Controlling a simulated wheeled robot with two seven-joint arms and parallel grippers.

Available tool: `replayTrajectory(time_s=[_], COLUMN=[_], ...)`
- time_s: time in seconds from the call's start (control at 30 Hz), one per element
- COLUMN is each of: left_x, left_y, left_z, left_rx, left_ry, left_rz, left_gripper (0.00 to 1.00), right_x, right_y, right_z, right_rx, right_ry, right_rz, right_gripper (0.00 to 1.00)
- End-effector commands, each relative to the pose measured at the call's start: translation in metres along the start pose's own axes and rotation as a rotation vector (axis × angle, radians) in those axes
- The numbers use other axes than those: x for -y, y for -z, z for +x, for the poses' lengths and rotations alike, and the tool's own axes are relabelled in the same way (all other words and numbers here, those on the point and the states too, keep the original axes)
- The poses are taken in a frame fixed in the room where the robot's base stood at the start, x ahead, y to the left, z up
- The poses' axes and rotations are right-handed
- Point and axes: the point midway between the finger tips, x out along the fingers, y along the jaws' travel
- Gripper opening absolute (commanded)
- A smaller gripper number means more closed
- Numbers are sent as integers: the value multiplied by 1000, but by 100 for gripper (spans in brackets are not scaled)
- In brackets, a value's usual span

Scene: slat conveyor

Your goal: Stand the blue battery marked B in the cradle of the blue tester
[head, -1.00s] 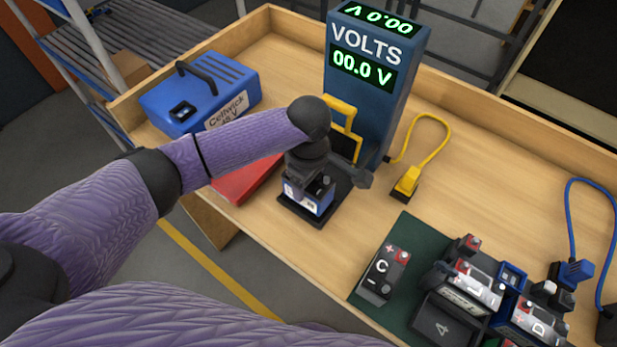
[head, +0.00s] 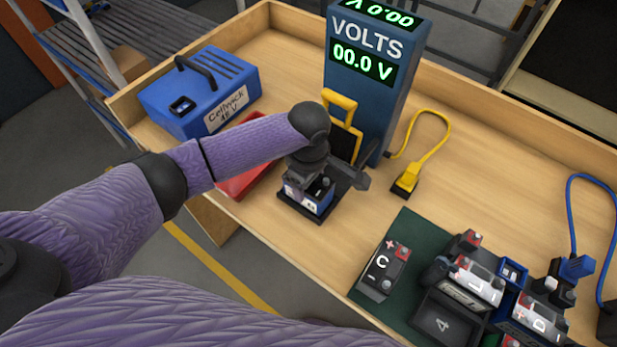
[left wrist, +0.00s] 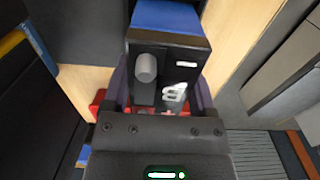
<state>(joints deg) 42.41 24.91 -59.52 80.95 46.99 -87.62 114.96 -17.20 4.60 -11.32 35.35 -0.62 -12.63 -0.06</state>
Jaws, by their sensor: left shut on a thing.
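The blue tester (head: 368,90) stands upright at the back of the bench, its display reading 00.0 V. A black cradle (head: 318,219) sits on the bench at its front foot. My left gripper (head: 318,179) comes down over the cradle and is shut on a blue and black battery (head: 308,198), which looks upright and within the cradle's outline. The gripper hides much of it, so I cannot tell whether it is fully seated. In the left wrist view the battery (left wrist: 165,55) shows a grey terminal and a white mark, perhaps a B. My right gripper is out of view.
A blue Cellwick case (head: 205,92) and a red object (head: 243,178) lie left of the tester. A yellow plug (head: 406,181) lies to its right. A green mat (head: 402,232) at lower right bears battery C (head: 383,270) and several other batteries. A blue plug (head: 577,268) is farther right.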

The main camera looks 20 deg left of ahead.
Motion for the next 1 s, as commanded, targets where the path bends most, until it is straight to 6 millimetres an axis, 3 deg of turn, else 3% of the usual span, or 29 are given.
replayTrajectory(time_s=[0.27, 0.3, 0.4, 0.67, 1.0], left_x=[0, 0, 0, 0, 0], left_y=[0, 0, 0, 0, 0], left_z=[7, 6, 6, 2, -79], left_rx=[1, 1, 0, 1, 0], left_ry=[1, 0, 0, 0, -2], left_rz=[-1, -1, -1, 0, 0], left_gripper=[0, 82, 100, 100, 100], right_x=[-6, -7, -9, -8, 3], right_y=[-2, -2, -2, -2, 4], right_z=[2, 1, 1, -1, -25], right_rx=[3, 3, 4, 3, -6], right_ry=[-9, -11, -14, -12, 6], right_rz=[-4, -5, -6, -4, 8], right_gripper=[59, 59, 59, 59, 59])
